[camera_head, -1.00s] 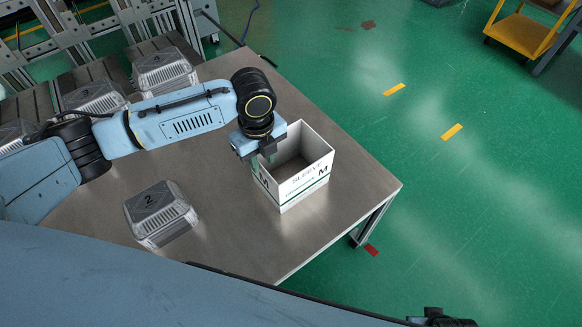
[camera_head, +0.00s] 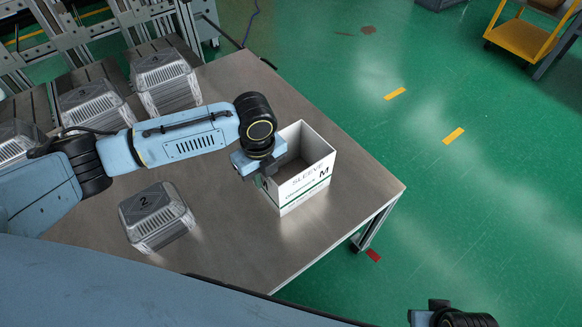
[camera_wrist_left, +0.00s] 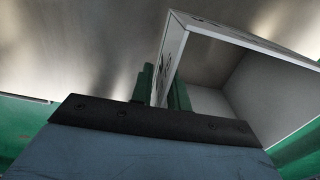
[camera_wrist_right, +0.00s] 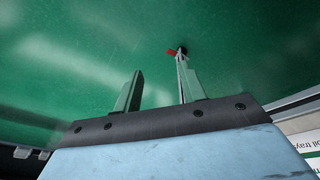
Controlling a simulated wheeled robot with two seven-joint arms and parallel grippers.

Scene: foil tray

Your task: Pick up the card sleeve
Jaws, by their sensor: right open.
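The card sleeve (camera_head: 308,192) is a white open-topped box with green lines and the letters SLEEVE and M. It stands upright on the grey table (camera_head: 245,240) near the right edge. My left gripper (camera_head: 262,175) is at its left wall. In the left wrist view, the gripper's green fingers (camera_wrist_left: 162,88) straddle one wall of the sleeve (camera_wrist_left: 262,95), one inside and one outside, and look closed onto it. My right gripper (camera_wrist_right: 157,62) is open and empty, away from the sleeve, with green floor behind it.
Several similar boxes (camera_head: 166,82) stand at the back left. The table's right edge is close beside the sleeve. A yellow cart (camera_head: 525,33) is far off.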

